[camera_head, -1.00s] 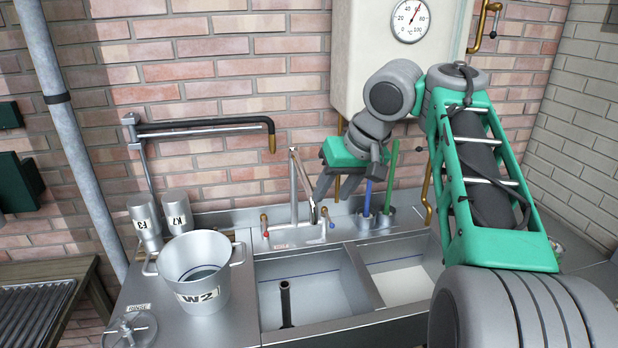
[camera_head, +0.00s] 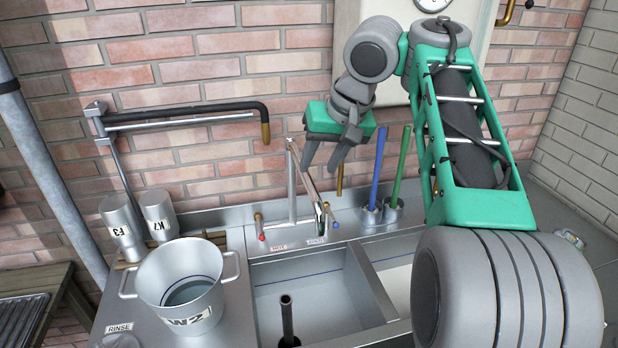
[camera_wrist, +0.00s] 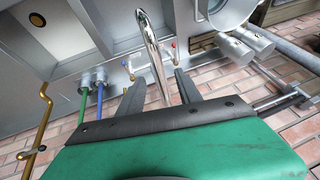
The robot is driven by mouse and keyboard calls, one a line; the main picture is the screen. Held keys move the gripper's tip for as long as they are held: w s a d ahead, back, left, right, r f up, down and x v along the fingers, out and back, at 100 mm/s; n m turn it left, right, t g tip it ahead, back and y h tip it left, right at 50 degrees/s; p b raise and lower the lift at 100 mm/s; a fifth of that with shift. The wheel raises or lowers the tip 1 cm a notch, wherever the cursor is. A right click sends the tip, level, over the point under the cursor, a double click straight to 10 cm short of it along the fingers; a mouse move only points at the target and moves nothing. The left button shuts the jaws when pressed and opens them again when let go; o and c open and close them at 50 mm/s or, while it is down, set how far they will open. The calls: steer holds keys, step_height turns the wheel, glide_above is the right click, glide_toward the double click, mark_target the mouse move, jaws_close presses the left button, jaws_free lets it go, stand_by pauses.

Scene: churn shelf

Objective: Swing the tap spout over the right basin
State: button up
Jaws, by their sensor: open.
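The chrome tap stands behind the sink, and its spout (camera_head: 308,185) slopes forward from the top of the riser, its end in front of the back ledge on the left basin's side (camera_head: 330,288). The right basin (camera_head: 398,280) lies beyond the divider and is partly hidden by my arm. My gripper (camera_head: 323,162) is open and empty, pointing down just right of the tap's top. In the wrist view, the spout (camera_wrist: 152,45) appears between the two fingers of my gripper (camera_wrist: 160,90). I cannot tell whether either finger touches it.
Blue (camera_head: 376,170) and green (camera_head: 402,165) handles stand in cups right of the tap. Red and blue tap valves flank its foot. A W2 pot (camera_head: 180,285) stands left of the sink. A black-sleeved swing pipe (camera_head: 190,115) is on the wall. A standpipe (camera_head: 287,318) rises in the left basin.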

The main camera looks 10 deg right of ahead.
mark_target(311, 183)
steer(key=b+x, duration=0.4)
steer(key=x, duration=0.2)
steer(key=shift+d+f, duration=0.15)
steer(key=shift+f, duration=0.1)
steer(key=shift+c, duration=0.3)
jaws_close()
stand_by(0.7)
